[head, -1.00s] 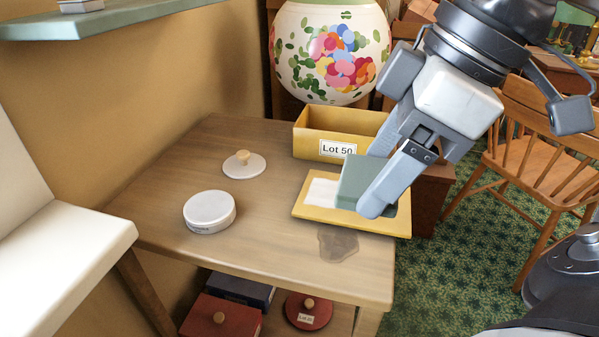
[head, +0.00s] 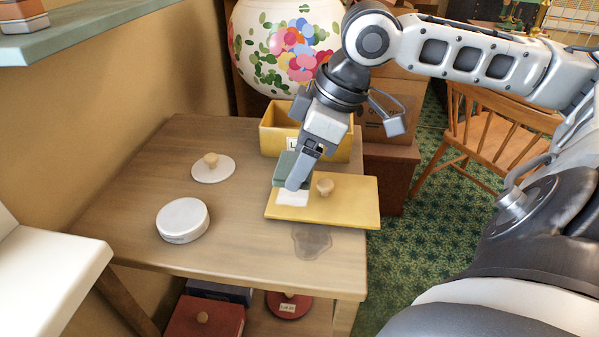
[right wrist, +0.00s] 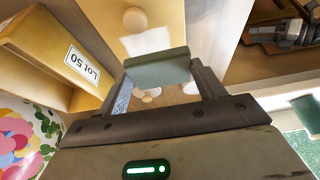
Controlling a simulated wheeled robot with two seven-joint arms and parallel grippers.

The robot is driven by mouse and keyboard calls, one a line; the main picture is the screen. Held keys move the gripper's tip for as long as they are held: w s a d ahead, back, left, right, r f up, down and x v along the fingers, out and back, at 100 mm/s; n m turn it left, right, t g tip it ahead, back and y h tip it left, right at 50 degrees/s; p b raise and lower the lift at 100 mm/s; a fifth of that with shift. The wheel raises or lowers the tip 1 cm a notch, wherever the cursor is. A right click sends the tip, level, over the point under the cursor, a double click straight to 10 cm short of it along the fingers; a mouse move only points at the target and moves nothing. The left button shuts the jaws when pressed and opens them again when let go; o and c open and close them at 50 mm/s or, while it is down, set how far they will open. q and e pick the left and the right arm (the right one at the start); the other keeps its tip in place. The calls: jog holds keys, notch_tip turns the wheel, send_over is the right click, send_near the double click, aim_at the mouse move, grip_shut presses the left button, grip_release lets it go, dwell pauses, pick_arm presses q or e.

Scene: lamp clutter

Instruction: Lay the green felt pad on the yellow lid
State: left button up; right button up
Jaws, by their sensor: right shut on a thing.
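The green felt pad (head: 287,168) is a small block between the fingers of my right gripper (head: 294,180), which is shut on it. It also shows in the right wrist view (right wrist: 157,68), gripped at its two sides. The yellow lid (head: 350,205) lies flat on the table, with a pale knob (head: 325,186) and a white patch (head: 293,197) on its left part. In the head view the pad overlaps the lid's left back edge, left of the knob, and appears raised above it. The exact gap is unclear. My left gripper is out of view.
A yellow box (head: 279,130) labelled Lot 50 stands behind the lid. A white round tin (head: 183,219) and a white lid with a knob (head: 212,170) sit to the left on the table (head: 135,200).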

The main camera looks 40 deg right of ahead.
aim_at(299, 192)
jog(key=shift+w+d+f, duration=0.3)
jog(key=shift+w+f, duration=0.4)
jog(key=shift+f, duration=0.15)
notch_tip(299, 192, down, 3)
jog(key=shift+d+r+b, duration=0.1)
jog(key=shift+r+b, duration=0.05)
jog(key=shift+b, duration=0.8)
jog(key=shift+f, duration=0.4)
jog(key=shift+r, duration=0.1)
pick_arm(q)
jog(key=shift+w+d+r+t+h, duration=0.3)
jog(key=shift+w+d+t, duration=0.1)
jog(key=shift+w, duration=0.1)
pick_arm(e)
jog(key=o, duration=0.9)
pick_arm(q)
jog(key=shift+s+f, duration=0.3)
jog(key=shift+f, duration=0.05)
pick_arm(e)
jog(key=shift+o, duration=0.2)
